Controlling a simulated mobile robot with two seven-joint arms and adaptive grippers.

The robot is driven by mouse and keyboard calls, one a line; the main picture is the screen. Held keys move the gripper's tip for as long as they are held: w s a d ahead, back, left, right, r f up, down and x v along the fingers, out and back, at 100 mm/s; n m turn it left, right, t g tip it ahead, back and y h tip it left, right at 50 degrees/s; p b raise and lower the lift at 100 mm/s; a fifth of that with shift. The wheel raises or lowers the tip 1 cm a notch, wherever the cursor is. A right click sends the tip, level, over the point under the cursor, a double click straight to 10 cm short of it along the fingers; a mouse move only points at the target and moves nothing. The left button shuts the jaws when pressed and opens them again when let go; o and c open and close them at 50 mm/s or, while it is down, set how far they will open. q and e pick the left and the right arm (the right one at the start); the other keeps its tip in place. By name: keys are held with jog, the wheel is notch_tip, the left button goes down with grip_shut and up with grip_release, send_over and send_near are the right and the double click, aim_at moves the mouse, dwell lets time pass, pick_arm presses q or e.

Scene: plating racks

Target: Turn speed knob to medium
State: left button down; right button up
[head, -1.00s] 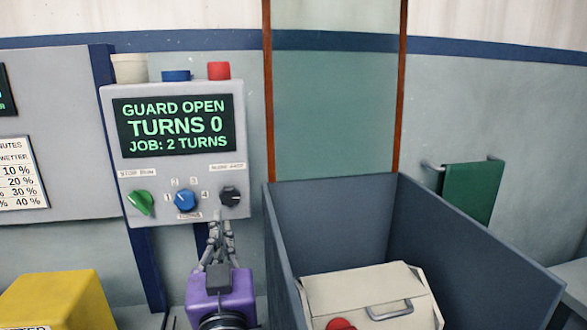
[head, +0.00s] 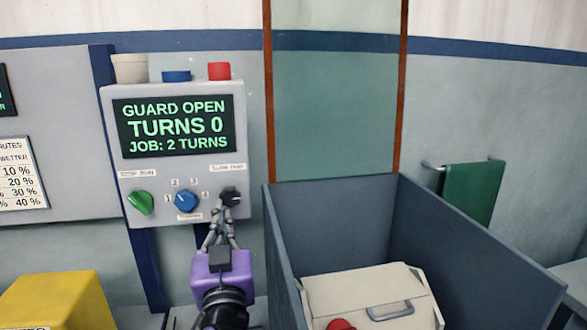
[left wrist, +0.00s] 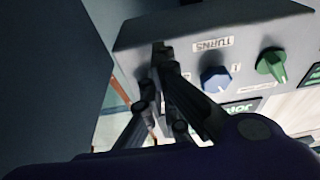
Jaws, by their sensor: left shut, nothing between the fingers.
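The speed knob (head: 230,196) is black and sits at the right of the control box (head: 172,174), under a label that reads SLOW FAST. Its pointer direction is hard to tell. My left gripper (head: 227,208) is shut and empty, with its fingertips at the lower edge of this knob in the head view; I cannot tell whether they touch it. In the left wrist view the shut fingers (left wrist: 160,52) reach up to the panel and hide the black knob. My right gripper is not in view.
A blue TURNS knob (head: 186,201) and a green STOP RUN knob (head: 140,203) are to the left. The screen (head: 176,126) reads GUARD OPEN, TURNS 0, JOB: 2 TURNS. A grey open-topped bin (head: 330,215) stands close on the right; a yellow box (head: 60,300) is lower left.

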pick_arm(q)
jog(key=shift+d, duration=0.5)
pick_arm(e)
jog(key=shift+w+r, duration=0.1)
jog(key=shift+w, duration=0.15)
